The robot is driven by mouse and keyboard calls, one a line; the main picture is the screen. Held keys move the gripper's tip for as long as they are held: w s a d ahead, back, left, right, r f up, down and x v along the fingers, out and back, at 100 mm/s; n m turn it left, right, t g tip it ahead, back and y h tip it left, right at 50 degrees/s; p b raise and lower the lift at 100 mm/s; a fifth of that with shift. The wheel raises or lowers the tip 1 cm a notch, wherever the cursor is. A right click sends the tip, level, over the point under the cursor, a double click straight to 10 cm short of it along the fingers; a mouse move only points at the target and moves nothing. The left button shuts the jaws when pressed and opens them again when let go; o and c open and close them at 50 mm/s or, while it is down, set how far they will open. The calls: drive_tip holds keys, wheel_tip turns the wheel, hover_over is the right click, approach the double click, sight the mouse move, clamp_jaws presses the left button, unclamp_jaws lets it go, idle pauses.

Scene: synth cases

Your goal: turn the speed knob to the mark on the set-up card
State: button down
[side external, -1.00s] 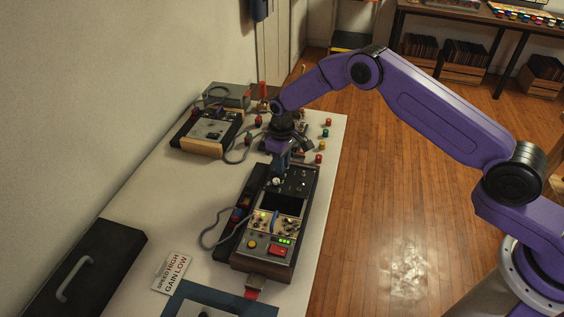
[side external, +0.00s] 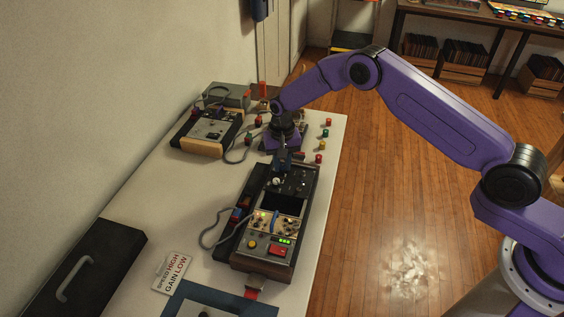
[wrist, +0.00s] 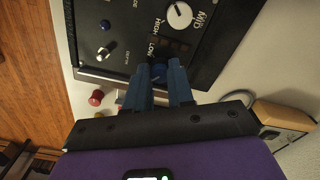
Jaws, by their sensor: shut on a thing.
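The device with the dark control panel (side external: 294,180) stands on the white bench. My gripper (side external: 281,163) reaches down to the far end of this panel. The labels HIGH and LOW lie just beyond this knob. The fingers hide part of it, and I cannot read its pointer or its name. The set-up card (side external: 171,272) lies on the bench at the lower left and reads SPEED HIGH, GAIN LOW.
A second device (side external: 207,132) with cables stands at the back left. Small coloured caps lie on the bench beyond the panel. A black case (side external: 82,268) lies at the front left.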

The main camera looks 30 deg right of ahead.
sight(282, 166)
drive_tip(key=shift+m, duration=0.4)
drive_tip(key=c, duration=1)
unclamp_jaws()
drive_tip(key=shift+r, duration=0.1)
wheel_tip(282, 166, up, 17)
drive_tip(key=shift+r, duration=0.15)
